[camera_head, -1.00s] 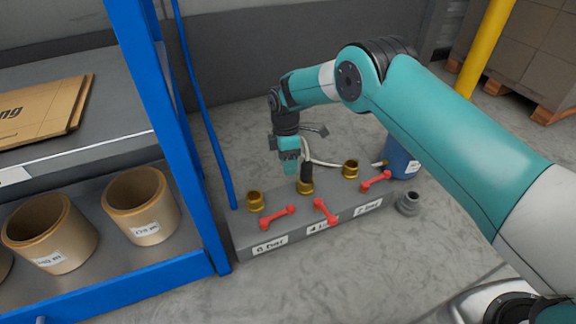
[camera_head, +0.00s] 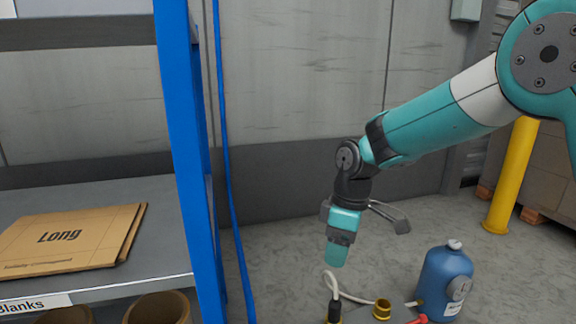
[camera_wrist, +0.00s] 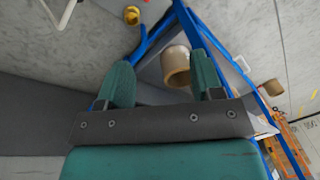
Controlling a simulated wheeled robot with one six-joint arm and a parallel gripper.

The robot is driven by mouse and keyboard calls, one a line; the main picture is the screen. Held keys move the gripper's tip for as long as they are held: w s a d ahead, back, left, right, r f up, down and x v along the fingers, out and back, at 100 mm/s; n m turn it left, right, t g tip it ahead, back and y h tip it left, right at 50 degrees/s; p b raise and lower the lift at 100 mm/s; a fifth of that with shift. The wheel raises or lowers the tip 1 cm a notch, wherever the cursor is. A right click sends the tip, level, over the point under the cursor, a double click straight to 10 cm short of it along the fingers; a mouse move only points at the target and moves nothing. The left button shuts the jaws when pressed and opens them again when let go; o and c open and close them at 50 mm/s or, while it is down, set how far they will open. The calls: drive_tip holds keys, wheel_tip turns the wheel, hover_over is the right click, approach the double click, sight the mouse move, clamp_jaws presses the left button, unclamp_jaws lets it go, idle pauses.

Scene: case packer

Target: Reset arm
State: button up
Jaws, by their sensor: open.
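My gripper (camera_head: 336,256) hangs from the teal arm, pointing down, in the middle of the head view. It is in the air above a grey block with brass fittings, apart from them. In the wrist view my gripper (camera_wrist: 160,85) shows two teal fingers spread apart with nothing held between them. The black-ended hose (camera_head: 334,312) stands upright at the bottom edge of the head view, below the gripper. Most of the grey block is cut off by the bottom edge.
A blue bottle (camera_head: 445,280) stands right of the block, beside a brass fitting (camera_head: 382,308). A yellow post (camera_head: 512,175) is at the right. Floor behind the gripper is clear.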

drive_tip(key=s+d+r+m+y+p, duration=0.1)
drive_tip(key=s+d+r+m+p, duration=0.1)
drive_tip(key=s+r, duration=0.5)
drive_tip(key=s+d+r+m+t+y+p, duration=0.1)
drive_tip(key=s+r+m, duration=0.15)
drive_tip(key=s, duration=0.85)
drive_tip(key=s+d+r+m+y+p, duration=0.1)
drive_tip(key=s+d+r+m+p, duration=0.1)
drive_tip(key=s+r, duration=0.45)
wheel_tip(320, 180, up, 36)
drive_tip(key=s+p, duration=0.1)
drive_tip(key=p, duration=3.6)
drive_tip(key=shift+s+p, duration=0.3)
drive_tip(key=shift+f, duration=0.1)
